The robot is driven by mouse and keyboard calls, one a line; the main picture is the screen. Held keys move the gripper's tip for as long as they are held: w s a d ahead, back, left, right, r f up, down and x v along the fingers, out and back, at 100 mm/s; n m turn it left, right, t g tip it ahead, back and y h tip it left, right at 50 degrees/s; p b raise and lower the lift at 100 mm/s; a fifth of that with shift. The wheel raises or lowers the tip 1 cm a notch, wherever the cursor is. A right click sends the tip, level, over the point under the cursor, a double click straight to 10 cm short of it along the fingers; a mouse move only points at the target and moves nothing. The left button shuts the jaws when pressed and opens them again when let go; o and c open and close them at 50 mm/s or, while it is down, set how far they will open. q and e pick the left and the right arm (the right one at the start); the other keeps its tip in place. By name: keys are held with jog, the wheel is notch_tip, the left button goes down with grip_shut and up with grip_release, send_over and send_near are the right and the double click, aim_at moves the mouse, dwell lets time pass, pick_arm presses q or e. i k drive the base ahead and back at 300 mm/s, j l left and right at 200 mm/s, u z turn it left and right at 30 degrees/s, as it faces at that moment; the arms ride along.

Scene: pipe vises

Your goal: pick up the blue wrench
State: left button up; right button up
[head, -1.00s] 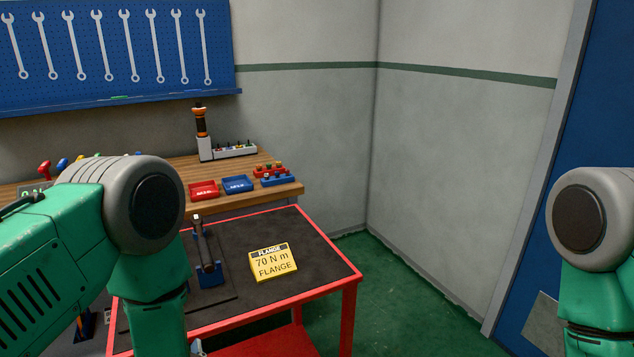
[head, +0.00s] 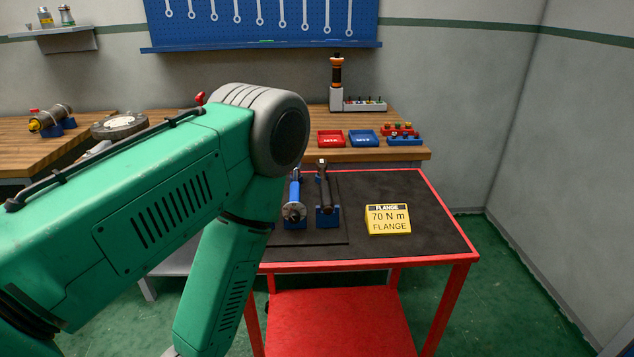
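A wrench with a blue handle (head: 295,190) stands in a holder on the dark top of the red cart (head: 450,240), just right of my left arm. A dark wrench (head: 325,187) rests in a blue holder beside it, to the right. My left arm fills the left half of the head view and hides part of the cart's left side. Its forearm points down, and its gripper is hidden or below the frame. My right arm and gripper are outside the view.
A yellow sign (head: 388,218) reading "70 N m FLANGE" stands on the cart. Behind are a wooden bench (head: 290,150) with a red tray (head: 331,139) and a blue tray (head: 363,139). Green floor lies right of the cart.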

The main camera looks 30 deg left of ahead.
aim_at(295, 203)
jog(key=k+j+u, duration=0.1)
jog(key=k+u, duration=0.2)
jog(key=k, duration=0.35)
jog(key=i+j+u, duration=0.1)
jog(key=j+u, duration=0.3)
jog(key=i+j+u, duration=0.15)
jog(key=u, duration=0.3)
jog(key=i+j+u, duration=0.2)
jog(key=u, duration=0.2)
jog(key=i+j, duration=0.25)
jog(key=i, duration=0.2)
jog(key=i+j, duration=0.25)
jog(key=i, duration=0.15)
jog(key=i+j, duration=0.25)
jog(key=i, duration=0.2)
jog(key=i+j, duration=0.25)
jog(key=i, duration=0.2)
jog(key=z, duration=2.3)
jog(key=i+l+u, duration=0.1)
jog(key=l, duration=1.15)
